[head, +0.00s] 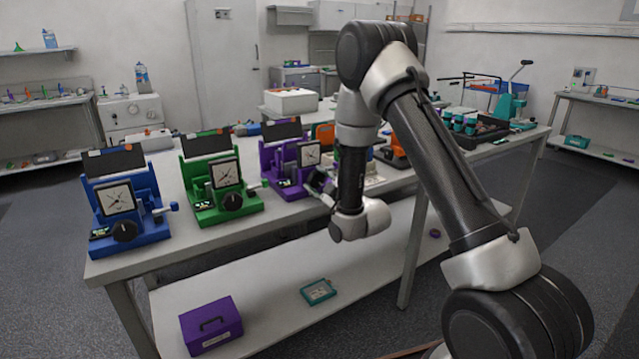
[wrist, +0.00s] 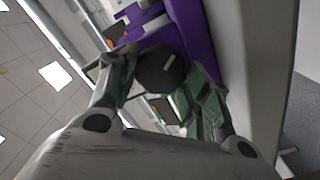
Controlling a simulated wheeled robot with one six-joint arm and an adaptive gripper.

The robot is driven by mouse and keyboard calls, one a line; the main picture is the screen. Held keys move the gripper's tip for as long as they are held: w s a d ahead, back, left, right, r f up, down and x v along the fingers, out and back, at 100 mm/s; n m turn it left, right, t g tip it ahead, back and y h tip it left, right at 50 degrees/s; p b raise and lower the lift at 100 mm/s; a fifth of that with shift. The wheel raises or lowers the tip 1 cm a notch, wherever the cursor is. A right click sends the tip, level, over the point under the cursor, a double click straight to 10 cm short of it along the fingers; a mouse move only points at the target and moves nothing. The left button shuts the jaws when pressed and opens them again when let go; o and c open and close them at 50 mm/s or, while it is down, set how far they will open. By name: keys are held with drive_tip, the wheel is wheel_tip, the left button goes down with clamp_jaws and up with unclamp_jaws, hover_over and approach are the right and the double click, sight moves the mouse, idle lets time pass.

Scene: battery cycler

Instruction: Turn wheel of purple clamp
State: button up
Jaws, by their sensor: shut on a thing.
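The purple clamp (head: 270,163) stands on the workbench in the head view, with a square dial on its front. In the wrist view its purple body (wrist: 193,28) fills the top middle. Its wheel (wrist: 162,72) is a dark, many-sided knob with a pale mark. My gripper (wrist: 164,80) has its two green-padded fingers on either side of the wheel and is shut on it. In the head view my gripper (head: 320,184) is at the clamp's front right. My arm and gripper hide the wheel there.
A green clamp (head: 198,176) and a blue clamp (head: 148,190) stand to the left on the bench (head: 250,222). An orange clamp (head: 392,150) is behind my arm. A white box (head: 291,101) stands further back. A purple box (head: 211,325) sits on the lower shelf.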

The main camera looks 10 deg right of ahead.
drive_tip(key=o, duration=1)
drive_tip(key=v, duration=0.7)
drive_tip(key=shift+s, duration=0.25)
